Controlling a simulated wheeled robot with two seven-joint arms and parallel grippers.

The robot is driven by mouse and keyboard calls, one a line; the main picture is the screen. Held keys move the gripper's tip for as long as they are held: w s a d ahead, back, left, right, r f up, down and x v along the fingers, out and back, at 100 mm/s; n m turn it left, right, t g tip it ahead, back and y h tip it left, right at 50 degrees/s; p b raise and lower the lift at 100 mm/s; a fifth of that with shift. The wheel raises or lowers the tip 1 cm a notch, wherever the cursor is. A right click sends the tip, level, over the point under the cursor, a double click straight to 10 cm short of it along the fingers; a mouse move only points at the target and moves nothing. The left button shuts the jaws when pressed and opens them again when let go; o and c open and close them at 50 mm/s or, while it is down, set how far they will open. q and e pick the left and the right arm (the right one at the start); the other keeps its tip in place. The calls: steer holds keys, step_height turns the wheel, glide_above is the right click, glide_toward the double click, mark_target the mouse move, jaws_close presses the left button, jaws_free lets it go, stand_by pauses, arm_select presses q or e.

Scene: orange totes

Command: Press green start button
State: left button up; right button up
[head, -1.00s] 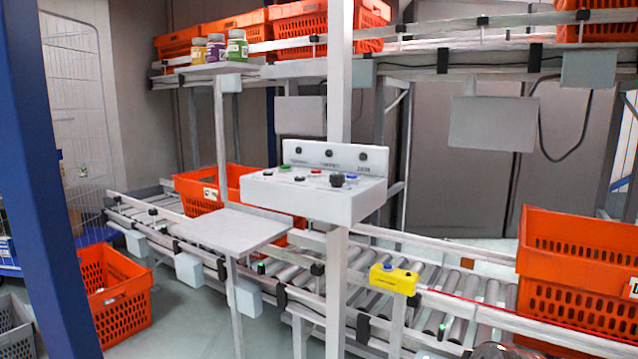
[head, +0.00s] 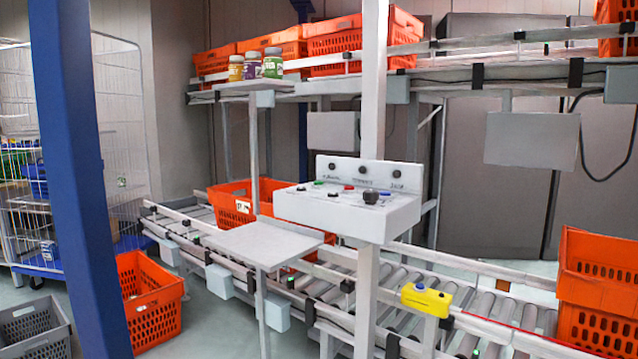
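A white control box (head: 346,212) is mounted on a white post in the middle of the head view. On its sloped top are several small buttons. A green button (head: 319,183) is at the back left of the top, with a red one (head: 349,187) to its right and a blue one (head: 384,193) further right. A larger black knob (head: 370,197) stands near the right. Neither of my grippers is in view, and nothing touches the box.
A small grey shelf (head: 263,243) is left of the box. A yellow box (head: 426,299) with a blue button sits on the front conveyor rail. Orange totes stand on the conveyor (head: 232,198), the floor (head: 150,300) and the right (head: 598,270). A blue post (head: 75,160) rises at left.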

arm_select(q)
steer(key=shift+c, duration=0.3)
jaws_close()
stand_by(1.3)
